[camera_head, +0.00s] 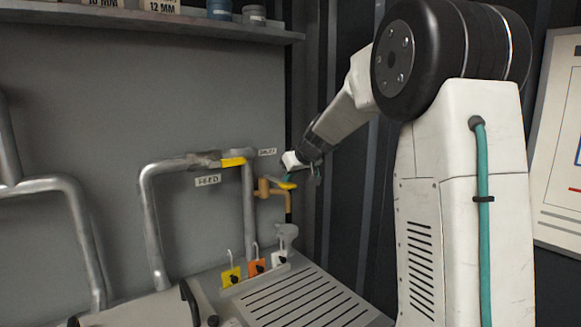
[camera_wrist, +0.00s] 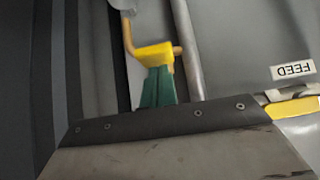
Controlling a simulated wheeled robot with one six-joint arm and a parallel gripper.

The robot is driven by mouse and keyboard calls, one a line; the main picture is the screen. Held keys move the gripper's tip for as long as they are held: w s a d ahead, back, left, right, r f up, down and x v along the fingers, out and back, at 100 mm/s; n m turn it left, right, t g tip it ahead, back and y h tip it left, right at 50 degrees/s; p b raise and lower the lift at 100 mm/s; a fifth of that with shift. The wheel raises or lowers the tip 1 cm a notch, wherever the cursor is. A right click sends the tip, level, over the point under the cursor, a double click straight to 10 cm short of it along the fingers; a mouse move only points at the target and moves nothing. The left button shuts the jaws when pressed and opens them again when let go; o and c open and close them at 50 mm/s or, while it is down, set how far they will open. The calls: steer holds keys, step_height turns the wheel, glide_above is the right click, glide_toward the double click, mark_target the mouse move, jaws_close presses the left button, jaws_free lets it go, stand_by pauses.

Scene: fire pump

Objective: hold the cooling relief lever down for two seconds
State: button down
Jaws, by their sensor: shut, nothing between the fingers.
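The small yellow lever (camera_head: 287,186) sits on a brass relief valve (camera_head: 265,189) with a brass pipe going down, to the right of the grey pipework. The lever looks tilted slightly in the head view. My gripper (camera_head: 289,178) is at the lever from above, its green fingertips right over it. In the wrist view, which is turned over, the green fingers (camera_wrist: 157,88) are shut together with nothing between them, and their tips meet the yellow lever (camera_wrist: 154,55) in the picture. I cannot tell whether they touch or press it.
A larger yellow handle (camera_head: 233,162) is on the grey pipe beside the FEED label (camera_head: 208,180). Yellow and orange tags (camera_head: 257,266) with padlocks stand below, behind a slotted grate (camera_head: 305,300). A shelf (camera_head: 150,22) runs above. A dark corrugated wall is close on the right.

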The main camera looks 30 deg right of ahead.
mark_target(291, 185)
steer(key=shift+f, duration=0.3)
steer(key=f, duration=0.3)
steer(key=shift+s, duration=0.2)
steer(key=shift+r, duration=0.15)
stand_by(3.2)
steer(key=shift+r, duration=0.7)
steer(key=shift+r, duration=0.3)
steer(key=v, duration=1.2)
steer(key=shift+r, duration=0.55)
